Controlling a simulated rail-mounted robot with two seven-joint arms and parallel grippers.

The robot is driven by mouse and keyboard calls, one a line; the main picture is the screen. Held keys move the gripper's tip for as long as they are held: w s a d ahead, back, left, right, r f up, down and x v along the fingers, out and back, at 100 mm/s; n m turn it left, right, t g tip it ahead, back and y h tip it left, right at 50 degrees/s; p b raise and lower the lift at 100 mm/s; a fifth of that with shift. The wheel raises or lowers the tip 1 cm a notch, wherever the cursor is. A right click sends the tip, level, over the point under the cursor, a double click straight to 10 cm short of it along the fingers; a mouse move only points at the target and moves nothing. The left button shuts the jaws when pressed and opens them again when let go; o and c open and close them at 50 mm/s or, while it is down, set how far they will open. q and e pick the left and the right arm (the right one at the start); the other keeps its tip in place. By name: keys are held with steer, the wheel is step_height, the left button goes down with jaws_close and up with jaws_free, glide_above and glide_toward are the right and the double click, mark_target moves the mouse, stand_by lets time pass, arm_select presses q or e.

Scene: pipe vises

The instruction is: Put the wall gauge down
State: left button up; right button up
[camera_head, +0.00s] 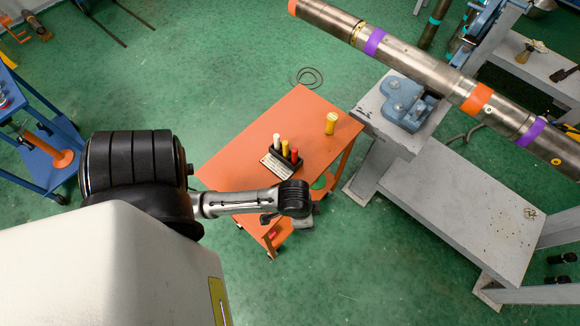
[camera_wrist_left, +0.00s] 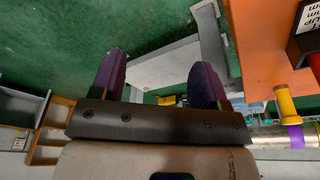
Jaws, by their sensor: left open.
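A yellow spool-shaped piece (camera_head: 331,123), which I take to be the wall gauge, stands upright on the orange table (camera_head: 238,148). It also shows in the left wrist view (camera_wrist_left: 286,105), to the right of my fingers and apart from them. A black rack (camera_head: 277,163) with white, yellow and red pieces and a printed label stands nearby on the table. My left gripper (camera_wrist_left: 160,65) is open, with its purple fingers wide apart and nothing between them. In the head view my left arm reaches over the table's front end and mostly hides this gripper. My right gripper is not in view.
A long steel pipe (camera_head: 425,72) with orange and purple bands lies in a blue vise (camera_head: 408,104) on a grey stand at the right. A blue cart (camera_head: 45,140) stands at the left.

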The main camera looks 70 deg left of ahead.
arm_select(q)
steer(key=s+d+r+t, duration=0.1)
steer(key=s+d+r, duration=0.1)
steer(key=s+r, duration=0.2)
steer(key=shift+s+n, duration=0.3)
steer(key=shift+s, duration=0.45)
